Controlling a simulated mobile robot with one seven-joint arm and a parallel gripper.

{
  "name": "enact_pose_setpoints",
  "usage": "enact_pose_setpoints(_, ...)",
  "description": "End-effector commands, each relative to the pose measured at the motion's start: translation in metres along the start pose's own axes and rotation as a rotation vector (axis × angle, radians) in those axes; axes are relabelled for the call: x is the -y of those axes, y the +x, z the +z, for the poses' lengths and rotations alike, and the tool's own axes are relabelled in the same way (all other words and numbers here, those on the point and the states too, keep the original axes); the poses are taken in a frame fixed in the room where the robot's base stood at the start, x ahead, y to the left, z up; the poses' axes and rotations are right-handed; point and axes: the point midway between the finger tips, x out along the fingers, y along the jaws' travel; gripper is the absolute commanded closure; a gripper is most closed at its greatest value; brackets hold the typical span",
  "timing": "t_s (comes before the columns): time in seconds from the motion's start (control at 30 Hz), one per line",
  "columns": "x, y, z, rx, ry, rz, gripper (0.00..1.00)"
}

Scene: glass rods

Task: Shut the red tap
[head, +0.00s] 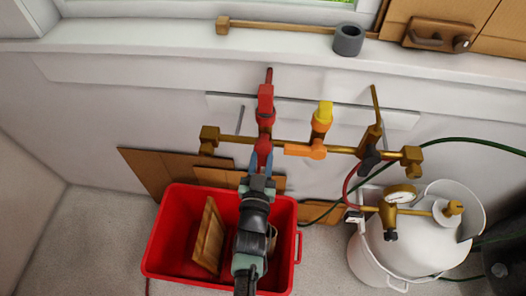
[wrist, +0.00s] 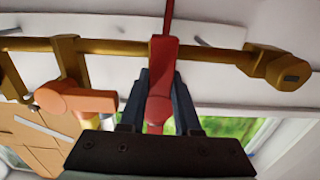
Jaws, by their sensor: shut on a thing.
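The red tap (head: 265,103) sits on a brass pipe (head: 340,149) fixed to the white wall, left of the other taps. Its red lever (head: 264,142) points out from the pipe towards me, across the pipe's line. My gripper (head: 262,163) reaches up from below and is shut on this lever. In the wrist view the red lever (wrist: 160,85) lies between the two dark fingers of my gripper (wrist: 164,112). The lever's end is partly hidden between the fingers.
An orange tap (head: 303,150) with a yellow top and a brass tap with a black lever (head: 369,159) sit to the right on the pipe. Below are a red crate (head: 160,250) holding boards and a white gas cylinder (head: 405,252). A sill (head: 180,44) runs above.

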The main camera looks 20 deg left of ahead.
Motion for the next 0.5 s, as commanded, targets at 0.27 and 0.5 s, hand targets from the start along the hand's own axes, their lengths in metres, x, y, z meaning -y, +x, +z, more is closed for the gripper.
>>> enact_pose_setpoints(0.27,0.004,-0.0006,0.0015,0.001,0.137,0.0,1.0)
enact_pose_setpoints(0.5,0.01,-0.0007,0.0004,0.002,0.348,0.0,1.0)
